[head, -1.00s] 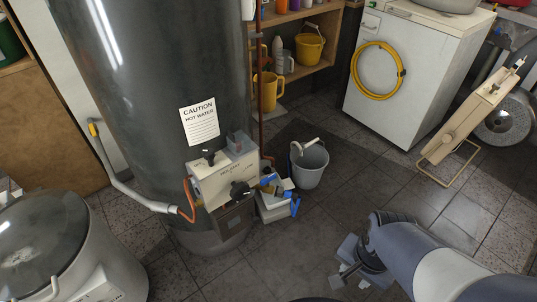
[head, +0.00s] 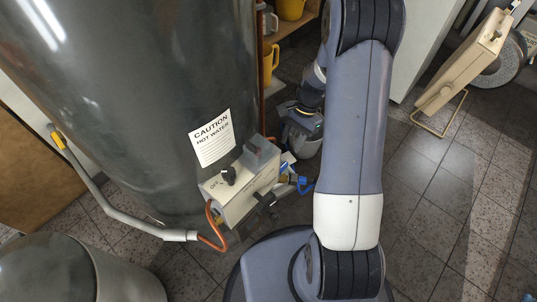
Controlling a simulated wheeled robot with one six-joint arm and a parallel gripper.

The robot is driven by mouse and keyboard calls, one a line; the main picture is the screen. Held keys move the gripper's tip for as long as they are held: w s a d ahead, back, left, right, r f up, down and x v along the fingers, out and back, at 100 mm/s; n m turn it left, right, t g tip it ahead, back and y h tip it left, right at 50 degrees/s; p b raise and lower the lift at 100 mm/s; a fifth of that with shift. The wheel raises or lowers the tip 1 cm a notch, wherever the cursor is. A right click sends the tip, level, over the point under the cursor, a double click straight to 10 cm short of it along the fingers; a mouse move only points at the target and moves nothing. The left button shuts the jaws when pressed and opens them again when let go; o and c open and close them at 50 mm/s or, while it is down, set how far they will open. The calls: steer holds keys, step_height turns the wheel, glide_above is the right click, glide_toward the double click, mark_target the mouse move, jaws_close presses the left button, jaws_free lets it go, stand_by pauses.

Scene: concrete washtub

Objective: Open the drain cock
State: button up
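The dark hot water tank (head: 120,90) stands at the left in the head view, with a caution sheet on its side. A cream control box (head: 235,190) with a black knob is on its lower front. Just right of the box are blue parts (head: 305,185), perhaps the drain cock's lever; they are small and partly crowded by other pieces, so its position is unclear. My arm crosses the middle of the view. My gripper (head: 301,128) is beyond the blue parts, over the grey bucket (head: 308,148); its fingers are too small and dark to read.
A round-lidded tub (head: 80,275) is at the lower left. A beige stand (head: 465,70) is at the upper right.

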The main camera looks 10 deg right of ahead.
steer(key=b+x, duration=0.3)
steer(key=x, duration=0.8)
steer(key=shift+r, duration=0.1)
jaws_close()
